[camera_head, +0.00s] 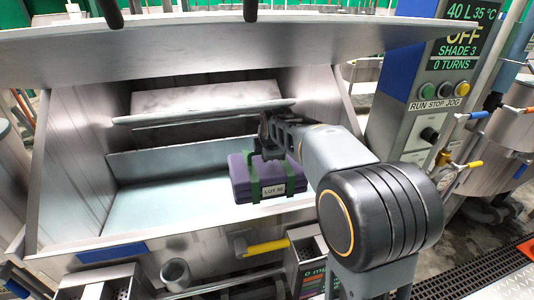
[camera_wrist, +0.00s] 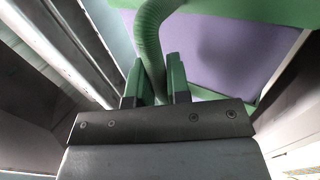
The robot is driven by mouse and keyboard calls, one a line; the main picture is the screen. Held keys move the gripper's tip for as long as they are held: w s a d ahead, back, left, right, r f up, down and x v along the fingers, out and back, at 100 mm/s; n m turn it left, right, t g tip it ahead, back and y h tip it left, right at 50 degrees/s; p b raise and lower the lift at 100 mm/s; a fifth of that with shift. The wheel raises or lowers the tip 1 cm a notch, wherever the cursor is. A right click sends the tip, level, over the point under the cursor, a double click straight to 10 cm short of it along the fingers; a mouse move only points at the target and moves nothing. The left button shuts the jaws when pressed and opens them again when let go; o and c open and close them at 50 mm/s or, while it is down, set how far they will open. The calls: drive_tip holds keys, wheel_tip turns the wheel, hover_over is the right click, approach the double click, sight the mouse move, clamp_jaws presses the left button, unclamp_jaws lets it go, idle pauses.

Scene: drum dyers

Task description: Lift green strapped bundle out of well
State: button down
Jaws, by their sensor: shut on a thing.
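The bundle (camera_head: 241,178) is a purple folded block with green straps and a tag reading LOT with a number. In the head view it hangs below my gripper (camera_head: 268,150), over the front part of the metal well (camera_head: 140,205). In the wrist view my gripper (camera_wrist: 157,88) is shut on the bundle's green handle (camera_wrist: 150,38), which rises between the two green-tipped fingers. The bundle's purple face (camera_wrist: 215,45) fills the upper right there. My arm hides the bundle's right side in the head view, and I cannot tell its exact clearance from the well.
A metal bar (camera_head: 200,116) crosses the well behind the bundle. A wide raised lid edge (camera_head: 230,40) spans above. A control panel (camera_head: 440,85) reading OFF stands at right. A yellow-handled valve (camera_head: 265,247) sits below the well's front rim.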

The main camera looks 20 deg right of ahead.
drive_tip(key=shift+r+p, duration=2.95)
drive_tip(key=shift+r, duration=1.35)
